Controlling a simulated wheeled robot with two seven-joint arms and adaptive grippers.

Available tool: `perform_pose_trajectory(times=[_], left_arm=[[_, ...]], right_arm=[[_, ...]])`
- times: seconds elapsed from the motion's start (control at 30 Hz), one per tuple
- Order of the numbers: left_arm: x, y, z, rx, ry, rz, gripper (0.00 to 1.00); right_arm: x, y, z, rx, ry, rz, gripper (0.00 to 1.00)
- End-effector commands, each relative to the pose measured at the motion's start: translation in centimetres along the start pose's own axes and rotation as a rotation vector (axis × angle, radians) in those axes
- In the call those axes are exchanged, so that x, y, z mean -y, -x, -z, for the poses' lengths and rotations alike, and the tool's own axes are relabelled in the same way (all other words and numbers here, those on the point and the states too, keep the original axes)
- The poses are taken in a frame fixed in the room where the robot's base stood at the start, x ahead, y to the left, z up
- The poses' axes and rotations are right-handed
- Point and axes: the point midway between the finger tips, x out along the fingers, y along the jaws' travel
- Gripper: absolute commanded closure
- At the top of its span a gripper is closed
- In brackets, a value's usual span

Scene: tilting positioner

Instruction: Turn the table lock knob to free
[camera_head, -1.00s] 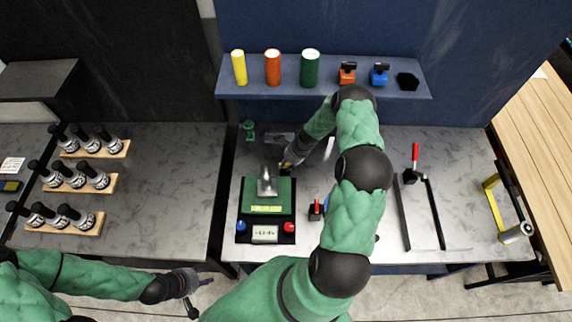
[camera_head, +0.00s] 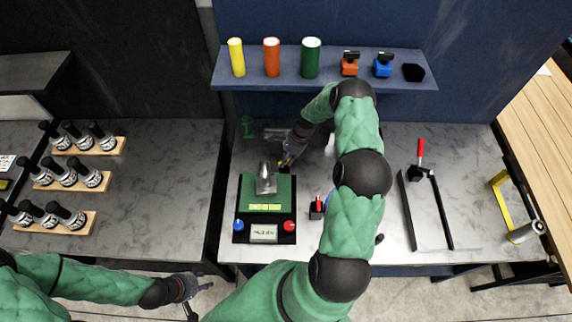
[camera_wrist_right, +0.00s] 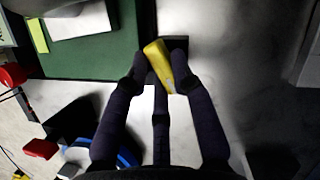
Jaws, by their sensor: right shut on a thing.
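The table lock knob (camera_wrist_right: 157,62) is a yellow bar-shaped handle in the right wrist view, next to the green-topped positioner (camera_wrist_right: 95,60). My right gripper (camera_wrist_right: 161,75) is shut on it, with fingers on both sides. In the head view my right gripper (camera_head: 286,160) is beside the back right of the positioner (camera_head: 247,189), and only a small yellow bit of the knob shows. A grey metal piece (camera_head: 265,184) stands on the green top. My left gripper (camera_head: 198,297) hangs in front of the bench, empty, its fingers spread apart.
The positioner's front has a blue button (camera_head: 239,225), a red button (camera_head: 289,226) and a small display (camera_head: 264,233). A red-topped switch (camera_head: 317,208) stands to its right. A shelf (camera_head: 320,83) with coloured cylinders runs along the back.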

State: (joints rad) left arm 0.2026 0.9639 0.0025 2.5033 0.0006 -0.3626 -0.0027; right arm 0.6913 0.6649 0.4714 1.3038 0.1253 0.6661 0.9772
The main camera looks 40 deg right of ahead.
Motion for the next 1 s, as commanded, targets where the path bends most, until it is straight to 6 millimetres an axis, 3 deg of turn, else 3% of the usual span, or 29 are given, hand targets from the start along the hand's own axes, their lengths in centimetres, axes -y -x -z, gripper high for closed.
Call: perform_pose_trajectory(times=[0.03, 0.5, 1.0], left_arm=[[0.4, -1.1, 0.0, 0.0, 0.0, 0.0, 0.6], [2.0, -5.7, 0.2, 0.0, 0.0, 0.0, 0.6], [3.1, -8.8, 0.3, 0.0, 0.0, 0.0, 0.6]], right_arm=[[0.1, -0.5, 0.2, -0.001, 0.045, -0.016, 1.0], [0.4, -0.4, 0.2, 0.0, 0.457, -0.188, 1.0], [0.6, -0.3, 0.2, 0.002, 0.849, -0.353, 1.0]])
